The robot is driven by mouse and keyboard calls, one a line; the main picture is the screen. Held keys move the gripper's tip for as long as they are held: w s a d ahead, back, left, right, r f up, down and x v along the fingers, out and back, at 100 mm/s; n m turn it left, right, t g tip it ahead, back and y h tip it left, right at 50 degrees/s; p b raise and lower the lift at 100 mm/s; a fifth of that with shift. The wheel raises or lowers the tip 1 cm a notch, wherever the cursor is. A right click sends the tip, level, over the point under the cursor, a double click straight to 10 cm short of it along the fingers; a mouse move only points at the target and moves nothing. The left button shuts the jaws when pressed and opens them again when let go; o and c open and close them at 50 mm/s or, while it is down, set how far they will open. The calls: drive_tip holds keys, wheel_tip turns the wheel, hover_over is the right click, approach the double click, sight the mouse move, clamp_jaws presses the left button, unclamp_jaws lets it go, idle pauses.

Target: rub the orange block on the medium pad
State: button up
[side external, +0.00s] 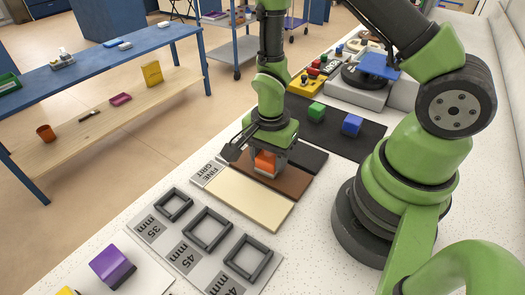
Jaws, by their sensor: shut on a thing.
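The orange block (265,162) is between the fingers of my gripper (266,166), which is shut on it and points down. The block is low over the brown pad (293,184), the middle one of three side-by-side pads; I cannot tell whether it touches the surface. The cream pad (240,199) lies in front of the brown one, and a dark pad (312,160) lies behind it. A label plate (207,170) reading "FINE GRIT" lies at the left end of the pads. The fingers hide part of the block and pad.
A grey board with square frames (207,229) and size labels lies in front. A purple block (112,266) is at the lower left. A green block (316,111) and a blue block (352,124) sit on a dark mat (335,133) behind.

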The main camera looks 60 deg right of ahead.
sight(289, 179)
drive_tip(key=shift+s, duration=2.45)
drive_tip(key=shift+w, duration=4.55)
drive_tip(key=shift+s, duration=4.55)
drive_tip(key=shift+w, duration=3.4)
drive_tip(key=shift+r, duration=3.5)
